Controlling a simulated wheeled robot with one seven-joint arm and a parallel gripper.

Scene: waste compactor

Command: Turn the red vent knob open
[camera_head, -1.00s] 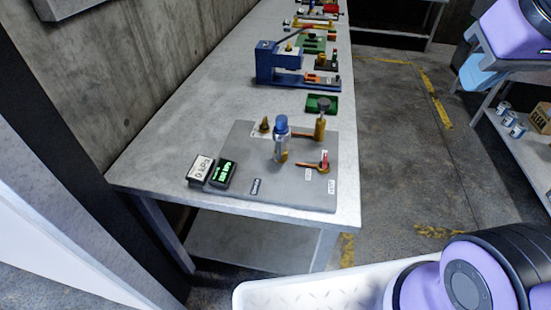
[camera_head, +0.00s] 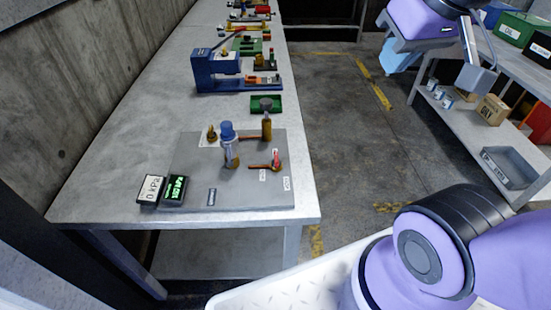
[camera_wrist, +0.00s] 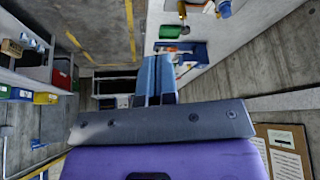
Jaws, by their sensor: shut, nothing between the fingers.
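The small red knob (camera_head: 276,156) stands on an orange-brown fitting (camera_head: 265,167) at the right side of a grey plate (camera_head: 235,192) on the near end of the bench. Small white labels lie beside it, too small to read. A blue-capped clear vessel (camera_head: 228,148) stands left of the knob. My gripper (camera_head: 395,68) hangs over the aisle, right of the bench and well apart from the knob. Its blue fingers are together and empty, as the wrist view (camera_wrist: 155,75) shows. The knob cannot be made out in the wrist view.
Two displays, one white reading kPa (camera_head: 152,190) and one dark with green text (camera_head: 174,188), stand at the plate's left edge. A brass post (camera_head: 267,126), a green tray (camera_head: 267,104) and a blue press (camera_head: 217,68) stand farther back. The aisle floor (camera_head: 340,140) is clear.

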